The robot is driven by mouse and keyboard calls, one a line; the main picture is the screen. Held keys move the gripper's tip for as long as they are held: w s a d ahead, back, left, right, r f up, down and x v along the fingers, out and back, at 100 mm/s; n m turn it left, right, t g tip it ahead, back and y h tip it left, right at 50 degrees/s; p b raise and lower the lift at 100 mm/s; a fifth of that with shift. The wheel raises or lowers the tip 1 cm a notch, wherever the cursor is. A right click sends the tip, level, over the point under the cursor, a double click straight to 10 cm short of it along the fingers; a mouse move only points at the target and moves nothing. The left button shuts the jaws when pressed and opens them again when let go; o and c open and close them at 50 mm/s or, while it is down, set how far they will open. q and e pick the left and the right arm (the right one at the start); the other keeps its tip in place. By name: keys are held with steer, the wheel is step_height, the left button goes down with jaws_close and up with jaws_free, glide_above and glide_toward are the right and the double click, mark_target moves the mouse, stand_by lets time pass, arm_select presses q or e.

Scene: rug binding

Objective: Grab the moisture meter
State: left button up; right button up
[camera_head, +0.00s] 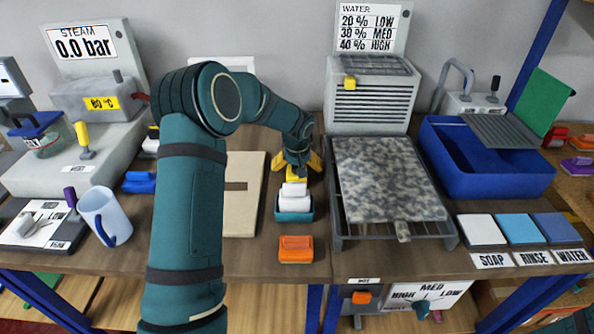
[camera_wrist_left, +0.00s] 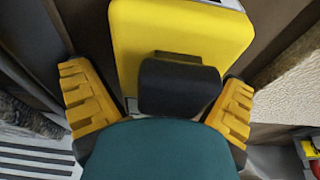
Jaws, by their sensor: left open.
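The moisture meter appears to be the yellow block with a black grip in the left wrist view (camera_wrist_left: 190,30). A small patch of yellow (camera_head: 297,172) shows under my left gripper (camera_head: 299,163) in the head view, probably the same thing, mostly hidden by the arm. In the wrist view my left gripper's yellow fingers (camera_wrist_left: 158,92) stand apart on either side of the black grip. The gripper is open, and a gap seems to show beside the grip.
A teal tray of white blocks (camera_head: 307,213) stands just in front of my left gripper, with an orange block (camera_head: 296,249) nearer the edge. A metal rack (camera_head: 447,228) holding a speckled rug (camera_head: 385,175) is to the right. A light board (camera_head: 243,205) lies left.

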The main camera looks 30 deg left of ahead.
arm_select(q)
steer(key=c, duration=1.4)
steer(key=shift+r, duration=0.1)
